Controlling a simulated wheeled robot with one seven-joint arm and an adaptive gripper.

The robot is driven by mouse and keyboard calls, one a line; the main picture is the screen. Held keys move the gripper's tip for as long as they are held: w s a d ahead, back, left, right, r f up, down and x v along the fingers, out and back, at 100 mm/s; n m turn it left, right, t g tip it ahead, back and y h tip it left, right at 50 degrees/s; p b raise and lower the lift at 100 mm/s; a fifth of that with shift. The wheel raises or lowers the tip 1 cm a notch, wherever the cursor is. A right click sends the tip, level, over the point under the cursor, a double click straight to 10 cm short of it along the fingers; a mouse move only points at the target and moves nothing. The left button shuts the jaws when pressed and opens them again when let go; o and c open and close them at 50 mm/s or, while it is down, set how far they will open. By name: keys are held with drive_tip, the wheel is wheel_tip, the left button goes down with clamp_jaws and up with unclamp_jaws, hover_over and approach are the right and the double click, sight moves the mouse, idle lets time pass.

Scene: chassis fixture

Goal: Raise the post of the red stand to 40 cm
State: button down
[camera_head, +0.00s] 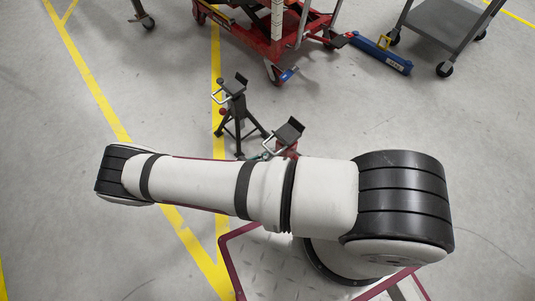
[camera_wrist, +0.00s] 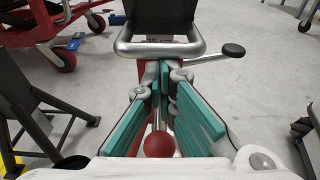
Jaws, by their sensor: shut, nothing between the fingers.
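The red stand (camera_head: 292,152) is partly hidden behind my arm in the head view; its black saddle and silver loop handle show. In the wrist view its black saddle (camera_wrist: 163,14) is at the top. Below it are the silver loop handle (camera_wrist: 124,47), a lever with a black knob (camera_wrist: 233,50) and some red stand body. My gripper (camera_wrist: 164,68) has teal fingers with the tips together, just below the loop handle in the picture. Nothing is held. A red ball knob (camera_wrist: 159,145) shows between the fingers' lower parts. I cannot tell whether the fingertips touch the stand.
A black stand (camera_head: 238,110) stands close to the left of the red stand. A red wheeled frame (camera_head: 262,40), a blue tool (camera_head: 383,54) and a grey cart (camera_head: 440,22) are at the back. Open floor lies to the right and left.

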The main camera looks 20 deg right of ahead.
drive_tip(key=shift+r+p, duration=1.75)
drive_tip(key=shift+r, duration=1)
drive_tip(key=shift+f+b, duration=1.45)
drive_tip(key=shift+f, duration=0.2)
drive_tip(key=f+b+v, duration=0.1)
drive_tip(key=b+v, duration=0.1)
drive_tip(key=v, duration=0.7)
drive_tip(key=shift+f+b, duration=0.2)
drive_tip(key=shift+b, duration=0.15)
